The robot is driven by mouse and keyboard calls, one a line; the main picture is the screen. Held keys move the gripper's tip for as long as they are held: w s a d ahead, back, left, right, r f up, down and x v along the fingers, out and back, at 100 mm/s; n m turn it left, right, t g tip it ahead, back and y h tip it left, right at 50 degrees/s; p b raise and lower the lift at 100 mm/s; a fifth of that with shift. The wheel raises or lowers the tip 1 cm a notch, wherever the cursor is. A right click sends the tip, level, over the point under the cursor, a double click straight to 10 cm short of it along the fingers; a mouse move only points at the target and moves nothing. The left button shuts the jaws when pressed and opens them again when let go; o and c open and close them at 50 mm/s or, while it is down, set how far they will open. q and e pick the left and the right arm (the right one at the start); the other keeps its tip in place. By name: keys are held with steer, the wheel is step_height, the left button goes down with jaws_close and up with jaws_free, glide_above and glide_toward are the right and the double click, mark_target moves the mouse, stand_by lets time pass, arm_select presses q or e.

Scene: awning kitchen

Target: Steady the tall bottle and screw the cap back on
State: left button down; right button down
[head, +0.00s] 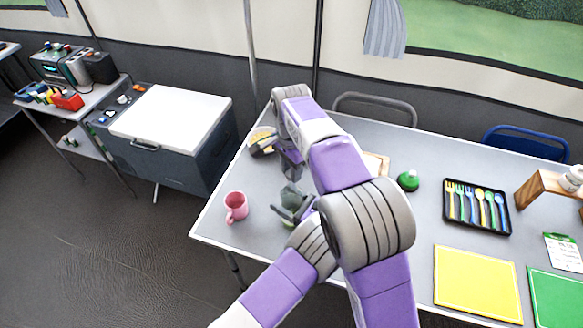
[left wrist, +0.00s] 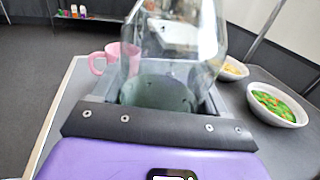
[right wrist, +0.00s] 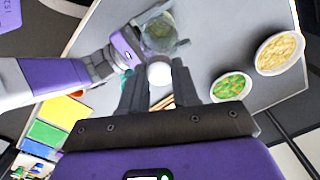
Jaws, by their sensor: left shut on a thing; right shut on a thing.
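The tall bottle (head: 291,194) is clear greenish glass and stands near the table's left part. My left gripper (head: 298,212) is shut on its lower body; the bottle (left wrist: 172,55) fills the middle of the left wrist view. My right gripper (head: 290,158) is above the bottle, shut on the white round cap (right wrist: 159,74), which shows between its fingertips. In the right wrist view the bottle (right wrist: 160,34) appears just beyond the cap, and the two look apart. The bottle's mouth is not clear in any view, and my right arm hides part of the area in the head view.
A pink mug (head: 236,207) stands left of the bottle. Bowls of green food (right wrist: 231,87) and pale food (right wrist: 275,53) stand nearby. A green round object (head: 408,180), a black cutlery tray (head: 475,228) and a yellow board (head: 476,283) lie to the right.

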steer(key=m, duration=0.2)
steer(key=shift+m, duration=0.3)
steer(key=c, duration=0.8)
jaws_free()
steer(key=shift+o, duration=0.2)
step_height(320, 180, up, 12)
arm_select(q)
jaws_free()
